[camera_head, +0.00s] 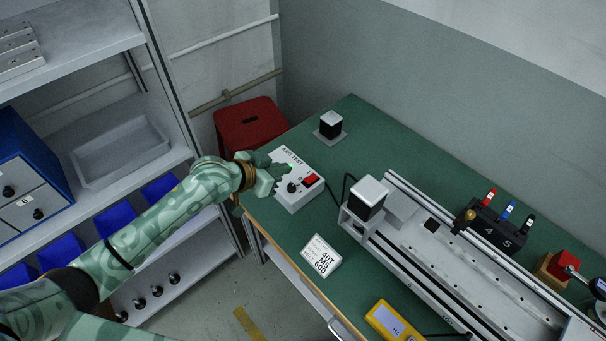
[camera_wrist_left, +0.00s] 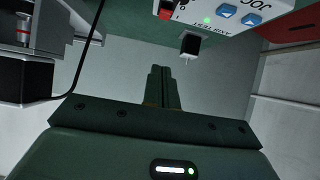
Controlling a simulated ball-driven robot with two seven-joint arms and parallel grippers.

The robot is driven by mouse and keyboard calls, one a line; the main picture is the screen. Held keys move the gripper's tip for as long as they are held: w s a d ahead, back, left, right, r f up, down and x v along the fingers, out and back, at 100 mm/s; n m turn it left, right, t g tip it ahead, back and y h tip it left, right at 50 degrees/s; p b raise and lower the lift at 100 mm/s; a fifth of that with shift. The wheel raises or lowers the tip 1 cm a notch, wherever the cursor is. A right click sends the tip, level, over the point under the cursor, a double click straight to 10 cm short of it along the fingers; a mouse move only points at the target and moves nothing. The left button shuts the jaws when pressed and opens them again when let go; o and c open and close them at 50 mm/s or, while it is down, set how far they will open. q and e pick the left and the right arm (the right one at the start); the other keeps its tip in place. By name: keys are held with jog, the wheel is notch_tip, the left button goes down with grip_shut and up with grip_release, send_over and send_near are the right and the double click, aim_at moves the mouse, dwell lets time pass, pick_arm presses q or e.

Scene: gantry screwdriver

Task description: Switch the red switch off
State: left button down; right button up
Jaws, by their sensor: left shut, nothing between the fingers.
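The red switch (camera_head: 311,180) sits on the sloped top of a white control box (camera_head: 291,201) labelled "AXIS TEST", near the left corner of the green bench. It also shows, partly cut off, at the top of the left wrist view (camera_wrist_left: 166,9). A small green light (camera_wrist_left: 206,20) glows on the box. My left gripper (camera_head: 284,172) is over the left part of the box, left of the switch. It hides part of the panel. In the left wrist view its fingers (camera_wrist_left: 161,78) are together and empty. I cannot tell whether they touch the box. My right gripper is not in view.
Blue buttons (camera_wrist_left: 239,14) are beside the light. A black knob (camera_head: 292,187) is left of the switch. A white-topped black block (camera_head: 330,124) stands behind the box; the gantry rail (camera_head: 470,270) is to the right. A label card (camera_head: 321,256) and yellow meter (camera_head: 389,322) lie in front.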

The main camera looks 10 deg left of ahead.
aim_at(310, 177)
pick_arm(q)
jog(key=shift+w+f, duration=0.1)
